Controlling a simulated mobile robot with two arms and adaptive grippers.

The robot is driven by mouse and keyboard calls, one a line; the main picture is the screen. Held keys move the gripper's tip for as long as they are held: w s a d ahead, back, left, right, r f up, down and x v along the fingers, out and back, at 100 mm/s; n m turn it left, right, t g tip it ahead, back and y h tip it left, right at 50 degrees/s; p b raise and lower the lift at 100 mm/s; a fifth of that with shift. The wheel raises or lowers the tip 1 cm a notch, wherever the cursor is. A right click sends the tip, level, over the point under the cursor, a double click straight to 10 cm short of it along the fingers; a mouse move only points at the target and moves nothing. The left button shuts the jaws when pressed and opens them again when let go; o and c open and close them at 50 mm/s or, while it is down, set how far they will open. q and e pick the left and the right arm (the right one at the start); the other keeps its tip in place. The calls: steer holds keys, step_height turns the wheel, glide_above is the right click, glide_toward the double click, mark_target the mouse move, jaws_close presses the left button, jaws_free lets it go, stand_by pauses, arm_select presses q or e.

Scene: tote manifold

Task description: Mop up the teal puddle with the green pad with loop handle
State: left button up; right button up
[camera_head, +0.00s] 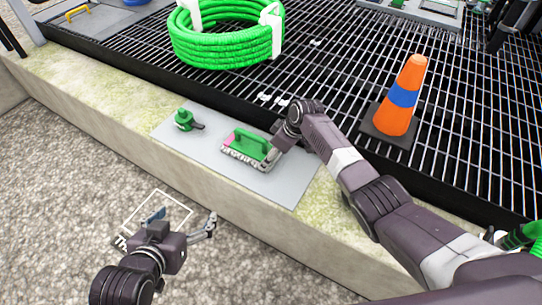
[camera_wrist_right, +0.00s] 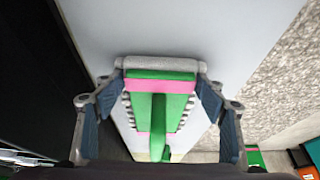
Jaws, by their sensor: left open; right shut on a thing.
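The green pad with loop handle (camera_head: 246,143) lies on a light grey plate (camera_head: 218,158) on the concrete ledge. It has a pink layer and a pale knobbly edge. My right gripper (camera_head: 266,158) is at the pad's right end. In the right wrist view the fingers of my right gripper (camera_wrist_right: 160,88) stand on both sides of the green and pink pad (camera_wrist_right: 158,100), shut on it. My left gripper (camera_head: 184,218) is open and empty over the gravelly ground in front of the ledge. I see no teal puddle in either view.
A small green valve-like part (camera_head: 184,119) stands on the plate left of the pad. Behind are a black grating (camera_head: 320,75), a coiled green hose (camera_head: 225,45) and an orange cone with a blue band (camera_head: 406,85). The plate's front strip is clear.

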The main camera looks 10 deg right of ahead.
steer(key=shift+w+d+b, duration=0.3)
steer(key=shift+w+b, duration=0.1)
steer(key=shift+b, duration=0.1)
steer(key=shift+w+d+f+b, duration=0.1)
steer(key=shift+w+d+b, duration=0.2)
steer(key=shift+b, duration=0.15)
steer(key=shift+w+d+b, duration=0.25)
steer(key=shift+b, duration=0.3)
arm_select(q)
steer(key=w+d+r+t+h, duration=0.1)
steer(key=w+d+r+t, duration=0.1)
steer(key=r+t, duration=0.3)
steer(key=w+d+r+t+h, duration=0.2)
steer(key=w+r+t, duration=0.2)
steer(key=r, duration=0.9)
steer(key=shift+r+t+b, duration=0.4)
steer(key=shift+t, duration=0.2)
arm_select(e)
steer(key=shift+w+d+f, duration=0.1)
steer(key=shift+w+d, duration=0.15)
arm_select(q)
steer(key=shift+f, duration=0.1)
